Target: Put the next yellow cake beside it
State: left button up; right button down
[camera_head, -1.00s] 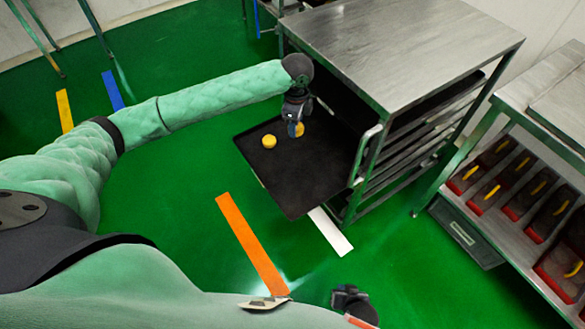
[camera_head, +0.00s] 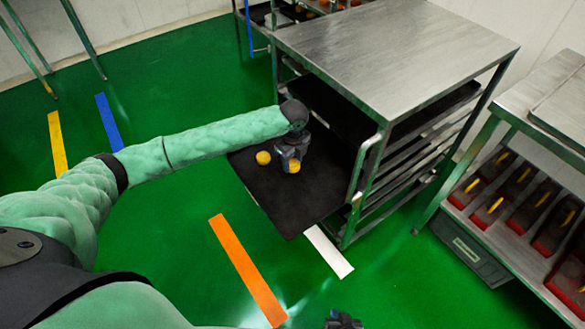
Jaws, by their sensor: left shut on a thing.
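A black tray (camera_head: 284,207) is pulled out of the metal rack. One yellow cake (camera_head: 263,158) lies on the tray near its left side. My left gripper (camera_head: 293,164) points down over the tray and is shut on another yellow cake (camera_head: 294,166), just right of the first one. A small gap shows between the two cakes. The held cake is at or close to the tray surface; I cannot tell whether it touches. My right gripper (camera_head: 343,321) shows only in part at the bottom edge, far from the tray, and its jaws are unclear.
The metal rack (camera_head: 395,45) with a steel top stands right of and behind the tray, its upright post close to the tray's right side. A bench (camera_head: 480,205) with several red-and-black boxes is at the right. The tray's front part is bare.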

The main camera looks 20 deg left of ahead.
aim_at(293, 163)
pick_arm(q)
notch_tip(293, 163, down, 3)
jog(key=shift+f, duration=0.25)
jog(key=o, duration=1)
jog(key=shift+f, duration=0.1)
jog(key=shift+r, duration=0.2)
notch_tip(293, 163, up, 12)
jog(key=shift+f+p, duration=0.1)
jog(key=shift+p, duration=0.25)
jog(key=shift+d, duration=0.1)
